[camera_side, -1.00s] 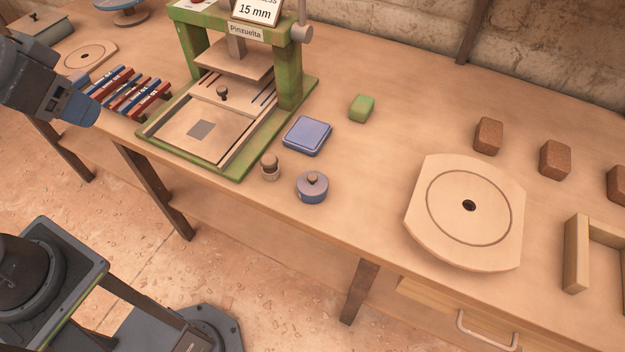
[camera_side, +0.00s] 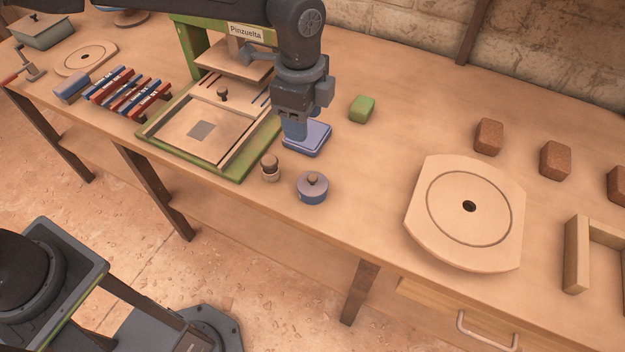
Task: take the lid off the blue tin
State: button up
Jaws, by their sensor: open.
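The round blue tin (camera_side: 312,194) stands near the table's front edge, right of the press. Its lid (camera_side: 314,183), with a small brown knob on top, sits on it. My gripper (camera_side: 294,138) points down above the left part of a flat blue square pad (camera_side: 314,143), behind and a little left of the tin. It is open and apart from the tin. Whether its fingertips touch the pad I cannot tell, and the gap between the fingers is not clear from this side.
A small wooden-topped jar (camera_side: 269,167) stands just left of the tin. The green press (camera_side: 250,165) rises behind and left. A green block (camera_side: 362,109) lies behind. A round-grooved board (camera_side: 445,215) lies right. The table between tin and board is clear.

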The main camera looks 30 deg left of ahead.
jog(key=d+f, duration=0.1)
jog(key=f, duration=0.1)
send_over(312, 177)
jog(key=shift+m, duration=0.3)
notch_tip(312, 177, down, 8)
jog(key=shift+a+f, duration=0.1)
jog(key=shift+f, duration=2.55)
grip_shut()
jog(key=shift+r, duration=0.1)
